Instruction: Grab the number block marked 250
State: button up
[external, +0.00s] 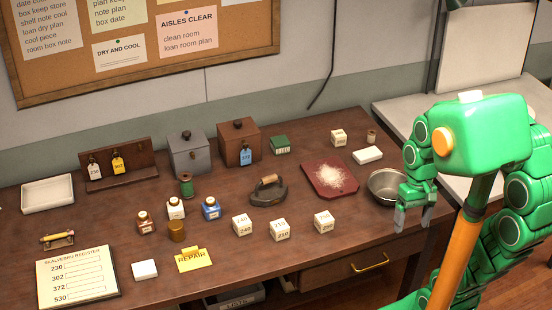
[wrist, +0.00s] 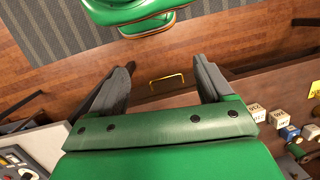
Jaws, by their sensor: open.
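Three white number blocks stand in a loose row near the front middle of the wooden table. The rightmost block (external: 324,221) appears to be marked 250, though its print is small. The left block (external: 242,226) appears to read 240, and the middle block (external: 280,230) appears to read 210. My gripper (external: 413,217) is open and empty, fingers down, at the table's right front, to the right of all three blocks. In the wrist view my gripper (wrist: 165,77) has nothing between its fingers; small white blocks (wrist: 257,112) show at the right, their numbers unreadable.
A metal bowl (external: 386,186) stands just behind my gripper. A dark iron (external: 269,191) and a red board with white powder (external: 330,177) lie behind the blocks. Small jars (external: 211,208) and a yellow repair card (external: 194,259) are left. A drawer handle (external: 370,262) is below the front edge.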

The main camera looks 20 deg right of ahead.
jog(key=w+a+f+m+g+y, duration=0.1)
jog(key=w+a+f+m+y, duration=0.2)
jog(key=w+a, duration=0.3)
jog(key=m+t+y, duration=0.2)
jog(key=m+y, duration=0.7)
jog(key=m, duration=0.4)
send_near(327, 216)
jog(key=x, duration=0.3)
jog(key=shift+s+a+f, duration=0.1)
jog(key=shift+s+f, duration=0.1)
jog(key=shift+s, duration=0.05)
jog(key=shift+x, duration=3.9)
jog(key=shift+w+r, duration=0.1)
jog(key=shift+w, duration=0.1)
jog(key=shift+c, duration=0.3)
jog(key=c, duration=1)
